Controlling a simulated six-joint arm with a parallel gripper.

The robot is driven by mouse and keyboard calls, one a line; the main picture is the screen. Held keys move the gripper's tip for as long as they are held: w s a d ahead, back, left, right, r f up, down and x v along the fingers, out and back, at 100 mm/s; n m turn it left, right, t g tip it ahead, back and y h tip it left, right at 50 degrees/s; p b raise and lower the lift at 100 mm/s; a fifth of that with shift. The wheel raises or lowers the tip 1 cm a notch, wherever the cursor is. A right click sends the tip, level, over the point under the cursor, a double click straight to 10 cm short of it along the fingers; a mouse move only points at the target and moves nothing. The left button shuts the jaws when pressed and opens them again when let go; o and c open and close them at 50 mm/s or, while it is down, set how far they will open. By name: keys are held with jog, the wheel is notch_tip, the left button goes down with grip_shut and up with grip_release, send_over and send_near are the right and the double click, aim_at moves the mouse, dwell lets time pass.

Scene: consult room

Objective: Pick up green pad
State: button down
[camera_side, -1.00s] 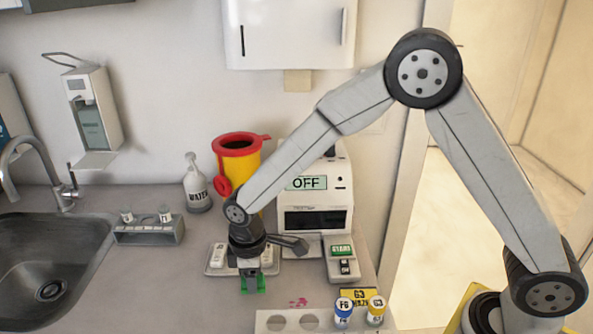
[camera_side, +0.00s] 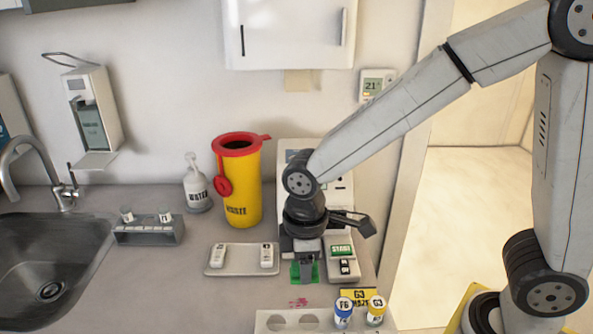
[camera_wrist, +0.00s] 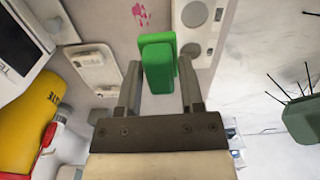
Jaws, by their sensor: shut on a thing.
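My gripper (camera_side: 305,278) points down at the front of the white machine, left of the START button. It is shut on the green pad (camera_side: 294,272), which shows on both sides of the finger in the side view. The finger partly hides the pad in the side view. I cannot tell whether the pad touches the counter.
A tray with two white items (camera_side: 243,262) lies to the left. The yellow bin (camera_side: 242,205) stands behind it. The START box (camera_side: 342,262) is close on the right. A rack (camera_side: 283,322) with blue- and yellow-capped vials is in front, near a pink stain (camera_side: 298,302).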

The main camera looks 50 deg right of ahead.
jog(key=shift+s+d+r, duration=0.2)
jog(key=shift+s+r, duration=0.1)
jog(key=shift+s, duration=0.35)
jog(key=shift+s+d+r, duration=0.2)
jog(key=shift+s+r, duration=0.1)
jog(key=shift+s, duration=0.35)
jog(key=c, duration=0.7)
grip_release()
jog(key=shift+c, duration=0.2)
jog(key=c, duration=0.6)
